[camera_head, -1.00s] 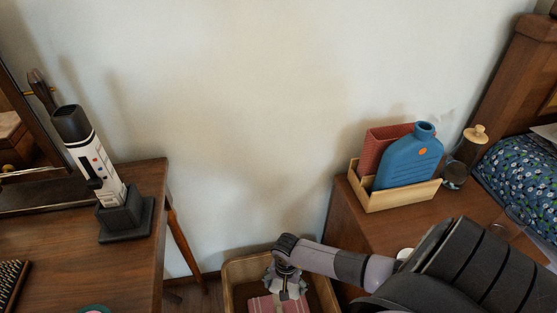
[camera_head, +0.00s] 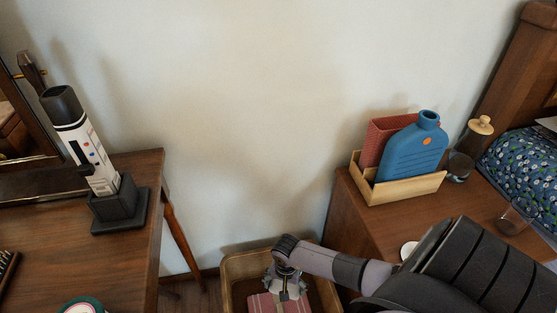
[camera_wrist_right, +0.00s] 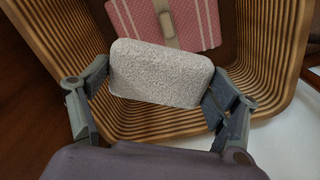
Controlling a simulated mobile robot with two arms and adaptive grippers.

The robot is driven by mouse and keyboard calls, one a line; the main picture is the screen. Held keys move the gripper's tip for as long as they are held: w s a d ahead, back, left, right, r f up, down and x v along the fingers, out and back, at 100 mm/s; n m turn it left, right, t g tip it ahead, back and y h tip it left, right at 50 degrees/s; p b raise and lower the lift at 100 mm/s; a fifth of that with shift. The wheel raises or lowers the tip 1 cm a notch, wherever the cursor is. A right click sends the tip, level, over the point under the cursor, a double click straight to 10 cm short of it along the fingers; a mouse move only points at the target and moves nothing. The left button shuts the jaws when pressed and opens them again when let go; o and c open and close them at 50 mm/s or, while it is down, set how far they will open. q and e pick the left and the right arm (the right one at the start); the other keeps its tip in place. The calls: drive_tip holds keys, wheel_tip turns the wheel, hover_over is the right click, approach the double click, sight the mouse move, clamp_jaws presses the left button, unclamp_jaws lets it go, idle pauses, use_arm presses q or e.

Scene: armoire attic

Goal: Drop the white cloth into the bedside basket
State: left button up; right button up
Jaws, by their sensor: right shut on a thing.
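The pale, rough-textured white cloth (camera_wrist_right: 160,75) is a thick folded bundle in the right wrist view. My right gripper (camera_wrist_right: 158,88) is shut on its two ends. The bedside basket (camera_wrist_right: 272,55), with ribbed tan walls, surrounds the cloth in that view. In the head view my right gripper (camera_head: 287,292) points down over the basket (camera_head: 229,284), which stands on the floor between the two pieces of furniture. The cloth is hard to make out there. I cannot tell how far it is above the basket's bottom. My left gripper is not in view.
A pink striped item with a tan band (camera_wrist_right: 190,22) lies in the basket. A wooden nightstand (camera_head: 352,222) stands right of it, with a blue bottle (camera_head: 408,155) in a wooden tray (camera_head: 412,190) and a glass (camera_head: 514,220). A dark wooden dresser (camera_head: 130,262) stands left.

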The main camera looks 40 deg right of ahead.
drive_tip(key=o, duration=1.2)
drive_tip(key=shift+c, duration=0.2)
wheel_tip(320, 180, up, 12)
